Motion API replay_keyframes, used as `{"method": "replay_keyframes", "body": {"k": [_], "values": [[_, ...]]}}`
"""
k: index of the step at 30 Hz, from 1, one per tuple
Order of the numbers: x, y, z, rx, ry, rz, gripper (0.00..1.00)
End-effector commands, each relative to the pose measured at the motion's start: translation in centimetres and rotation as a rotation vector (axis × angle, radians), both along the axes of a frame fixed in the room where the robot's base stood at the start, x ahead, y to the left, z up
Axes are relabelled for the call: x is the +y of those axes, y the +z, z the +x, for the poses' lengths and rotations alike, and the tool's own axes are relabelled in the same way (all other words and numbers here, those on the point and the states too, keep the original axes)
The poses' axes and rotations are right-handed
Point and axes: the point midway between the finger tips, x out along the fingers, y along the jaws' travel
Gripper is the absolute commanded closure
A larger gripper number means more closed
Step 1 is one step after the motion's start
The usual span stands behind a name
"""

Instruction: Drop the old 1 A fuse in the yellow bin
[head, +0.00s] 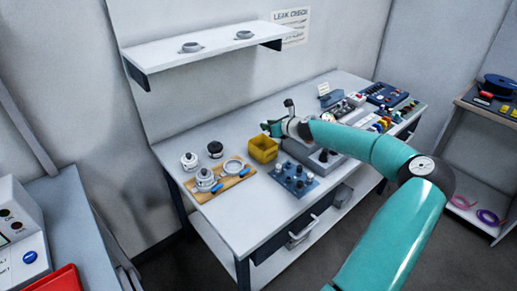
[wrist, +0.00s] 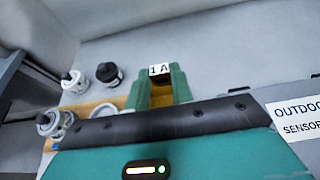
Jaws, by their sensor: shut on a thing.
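The yellow bin (head: 263,150) stands open on the bench top, right of the wooden board. My gripper (head: 270,128) is just above and behind the bin's far rim in the head view. In the wrist view my green gripper fingers (wrist: 159,88) are shut on the old 1 A fuse (wrist: 160,70), whose white "1 A" label shows between them. The fuse is too small to make out in the head view.
A wooden board (head: 207,194) with white fittings and blue-handled tools lies left of the bin. A blue panel with knobs (head: 294,178) and a grey device (head: 318,158) are to its right. A shelf (head: 205,44) hangs above the bench.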

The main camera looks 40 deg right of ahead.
Motion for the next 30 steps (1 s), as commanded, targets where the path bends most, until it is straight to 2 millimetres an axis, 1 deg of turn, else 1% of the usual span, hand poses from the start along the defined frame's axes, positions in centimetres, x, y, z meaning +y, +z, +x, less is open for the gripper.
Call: {"method": "replay_keyframes", "body": {"k": [1, 5, 8, 15, 21, 25, 30], "values": [[-0.3, -0.1, -0.2, 0.001, -0.004, 0.0, 0.98], [-0.2, -0.4, -0.4, 0.001, -0.004, 0.001, 0.98], [-0.2, -1.1, -0.6, 0.001, -0.004, 0.003, 0.98], [-0.2, -3.9, -0.8, 0.001, -0.003, 0.004, 0.98], [-0.2, -5.7, -0.7, 0.001, -0.004, 0.002, 0.98], [-0.2, -6.1, -0.6, 0.001, -0.004, 0.001, 0.98], [-0.2, -6.1, -0.5, 0.001, -0.003, 0.0, 0.98]]}}
